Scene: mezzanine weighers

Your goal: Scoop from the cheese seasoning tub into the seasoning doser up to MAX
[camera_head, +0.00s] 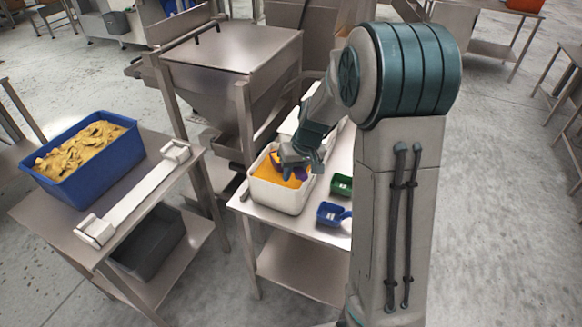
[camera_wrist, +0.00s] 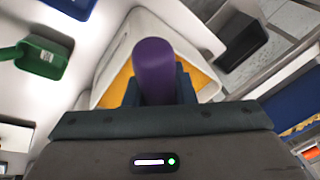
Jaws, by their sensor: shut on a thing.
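A white tub (camera_head: 282,196) with orange-yellow seasoning stands on the steel table in the middle of the head view. It also shows in the wrist view (camera_wrist: 115,62). My gripper (camera_head: 296,160) is over the tub, low at its opening. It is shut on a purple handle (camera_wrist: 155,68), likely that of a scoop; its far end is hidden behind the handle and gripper. A bit of purple shows at the gripper in the head view. I cannot tell whether the scoop touches the seasoning. A steel hopper machine (camera_head: 225,75) stands behind the table; I cannot tell whether it is the doser.
A green scoop (camera_head: 341,185) and a blue scoop (camera_head: 330,213) lie right of the tub. A blue crate of yellow food (camera_head: 90,185) stands on the left table beside a white bar-shaped piece (camera_head: 135,195). A dark bin (camera_head: 150,245) sits below.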

